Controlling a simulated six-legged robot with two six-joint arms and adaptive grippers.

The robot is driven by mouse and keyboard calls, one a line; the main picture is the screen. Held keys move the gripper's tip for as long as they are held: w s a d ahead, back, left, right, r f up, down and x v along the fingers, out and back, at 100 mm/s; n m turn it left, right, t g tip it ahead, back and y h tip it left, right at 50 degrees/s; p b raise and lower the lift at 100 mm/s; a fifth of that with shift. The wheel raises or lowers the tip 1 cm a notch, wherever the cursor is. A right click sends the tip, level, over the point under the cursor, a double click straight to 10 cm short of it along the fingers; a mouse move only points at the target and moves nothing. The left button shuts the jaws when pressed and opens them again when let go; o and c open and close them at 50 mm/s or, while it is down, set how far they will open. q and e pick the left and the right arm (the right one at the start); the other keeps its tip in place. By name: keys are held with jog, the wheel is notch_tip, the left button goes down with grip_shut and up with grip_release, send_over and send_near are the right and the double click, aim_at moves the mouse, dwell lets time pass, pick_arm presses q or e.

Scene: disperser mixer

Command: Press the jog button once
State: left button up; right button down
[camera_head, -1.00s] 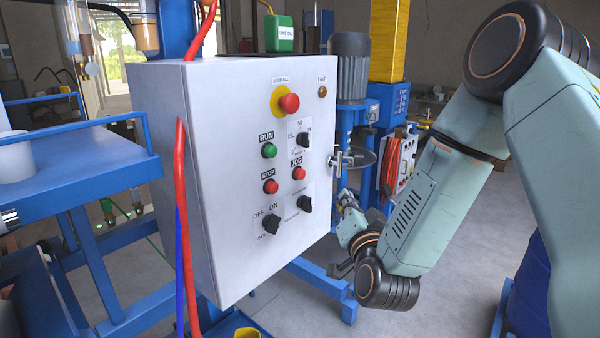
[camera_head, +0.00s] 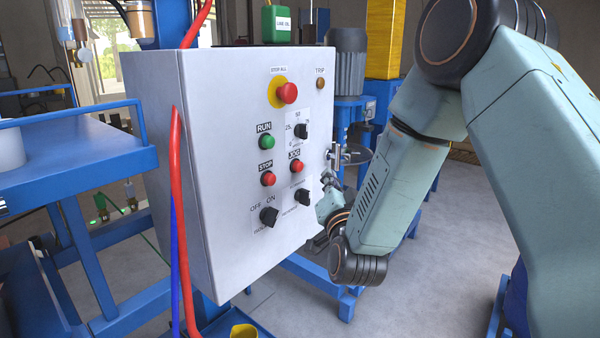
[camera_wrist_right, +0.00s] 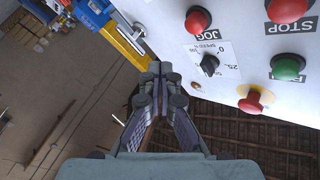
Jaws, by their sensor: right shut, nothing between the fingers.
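The jog button (camera_head: 296,166) is a red push button under the JOG label on the white control box (camera_head: 225,150). In the right wrist view the jog button (camera_wrist_right: 198,19) is at the top, up and right of my fingertips. My right gripper (camera_head: 326,185) is at the box's right edge, right of and slightly below the jog button, apart from it. In the wrist view the gripper (camera_wrist_right: 160,72) is shut and empty, its fingertips together. My left gripper is not in view.
The red stop button (camera_head: 268,179), green run button (camera_head: 266,142), red stop-all button (camera_head: 287,93) and a black speed knob (camera_head: 301,131) sit close by. Another black knob (camera_head: 302,197) is below the jog button. A red cable (camera_head: 174,200) hangs along the box's left side.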

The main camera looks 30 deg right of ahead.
aim_at(299, 166)
jog(key=w, duration=0.1)
jog(key=w+a, duration=0.1)
jog(key=w+a+b, duration=0.1)
jog(key=shift+w+r, duration=0.1)
jog(key=shift+w, duration=0.3)
dwell(1.1)
jog(key=shift+d, duration=0.1)
jog(key=shift+w+b, duration=0.3)
jog(key=shift+w, duration=0.25)
jog(key=shift+w+f, duration=0.1)
jog(key=shift+f, duration=0.1)
